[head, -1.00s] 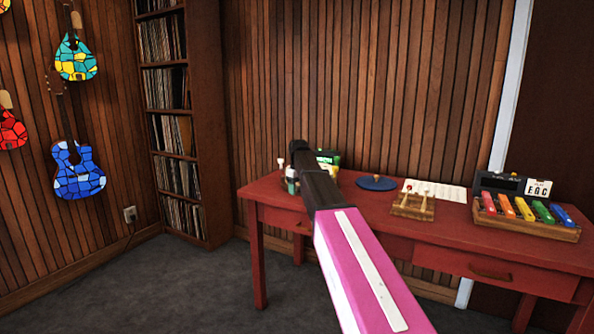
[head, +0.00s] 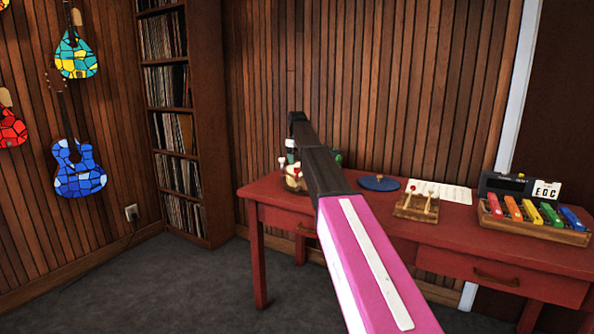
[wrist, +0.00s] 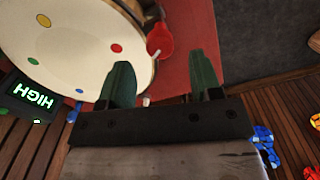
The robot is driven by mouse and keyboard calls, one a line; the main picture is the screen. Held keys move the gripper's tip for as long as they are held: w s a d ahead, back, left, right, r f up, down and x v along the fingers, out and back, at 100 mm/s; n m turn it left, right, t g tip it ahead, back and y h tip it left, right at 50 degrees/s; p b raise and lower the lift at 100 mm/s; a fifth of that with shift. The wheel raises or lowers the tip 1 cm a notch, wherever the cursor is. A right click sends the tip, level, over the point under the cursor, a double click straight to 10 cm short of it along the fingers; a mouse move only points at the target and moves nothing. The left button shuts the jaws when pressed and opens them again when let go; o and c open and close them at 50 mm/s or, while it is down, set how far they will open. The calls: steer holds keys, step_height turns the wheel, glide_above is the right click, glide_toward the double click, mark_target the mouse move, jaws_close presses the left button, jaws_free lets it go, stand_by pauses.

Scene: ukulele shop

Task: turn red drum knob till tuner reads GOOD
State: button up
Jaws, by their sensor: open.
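The drum (wrist: 95,40) has a cream head with coloured dots and fills the upper left of the wrist view. A red knob (wrist: 160,40) sticks out at its rim. My gripper (wrist: 163,82) is open, its two green fingers apart and empty. The red knob lies just beyond the gap between them, with no clear contact. The tuner (wrist: 36,98) reads HIGH in green letters at the left of the wrist view. In the head view the drum (head: 292,178) shows only partly at the table's left end, mostly hidden by my arm.
On the red table (head: 370,212) lie a blue disc (head: 378,182), a small wooden stand (head: 416,206), a white sheet (head: 444,192) and a colourful xylophone (head: 535,220) with a dark box behind it. A record shelf (head: 180,120) stands left of the table.

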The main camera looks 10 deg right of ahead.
mark_target(297, 173)
steer(key=shift+f, duration=2.35)
steer(key=c, duration=0.9)
